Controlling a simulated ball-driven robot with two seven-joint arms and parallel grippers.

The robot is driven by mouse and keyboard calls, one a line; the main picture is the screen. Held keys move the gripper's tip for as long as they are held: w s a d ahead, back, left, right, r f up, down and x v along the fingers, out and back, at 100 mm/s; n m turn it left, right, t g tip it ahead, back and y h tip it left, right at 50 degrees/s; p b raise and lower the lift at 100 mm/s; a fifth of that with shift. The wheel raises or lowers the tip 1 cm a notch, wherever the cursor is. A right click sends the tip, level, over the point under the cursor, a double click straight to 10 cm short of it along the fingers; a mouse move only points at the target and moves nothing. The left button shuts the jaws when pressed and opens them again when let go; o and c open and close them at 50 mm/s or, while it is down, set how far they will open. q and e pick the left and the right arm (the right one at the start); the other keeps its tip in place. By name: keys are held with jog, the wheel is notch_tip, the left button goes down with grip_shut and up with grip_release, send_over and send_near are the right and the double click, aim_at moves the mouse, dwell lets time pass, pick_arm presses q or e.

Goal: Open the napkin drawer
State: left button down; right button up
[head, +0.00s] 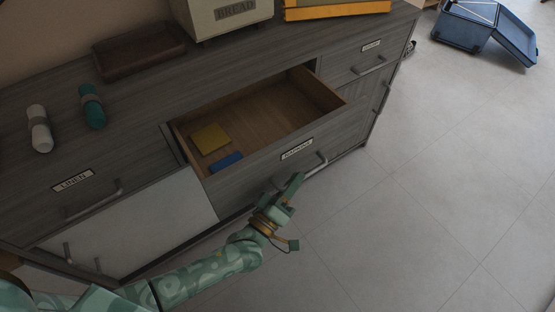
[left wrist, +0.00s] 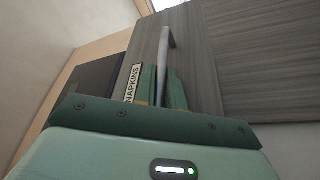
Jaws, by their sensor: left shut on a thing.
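The napkin drawer (head: 258,165) is pulled well out of the grey wood cabinet. Its front carries a NAPKINS label (head: 297,149), which also shows in the left wrist view (left wrist: 133,84). Inside lie a folded yellow napkin (head: 210,139) and a blue napkin (head: 226,161) at the left end. My green left gripper (head: 292,186) is at the drawer's bar handle (head: 318,166). In the left wrist view, the handle (left wrist: 164,52) runs between the two fingers (left wrist: 162,88), which are shut on it. My right gripper is not in view.
On the cabinet top are a dark tray (head: 138,50), a bread bin (head: 228,17), yellow boxes (head: 335,9) and white and teal rolled cloths (head: 39,129) (head: 92,106). The LINEN drawer (head: 88,190) is shut. A blue open case (head: 485,30) lies beyond clear tiled floor.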

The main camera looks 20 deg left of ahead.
pick_arm(q)
jog(key=s+d, duration=0.1)
jog(key=d, duration=0.1)
jog(key=s+d, duration=0.2)
jog(key=shift+s+f, duration=0.15)
jog(key=shift+f, duration=0.05)
jog(key=c, duration=1.6)
grip_release()
jog(key=shift+o, duration=0.6)
jog(key=shift+r, duration=0.1)
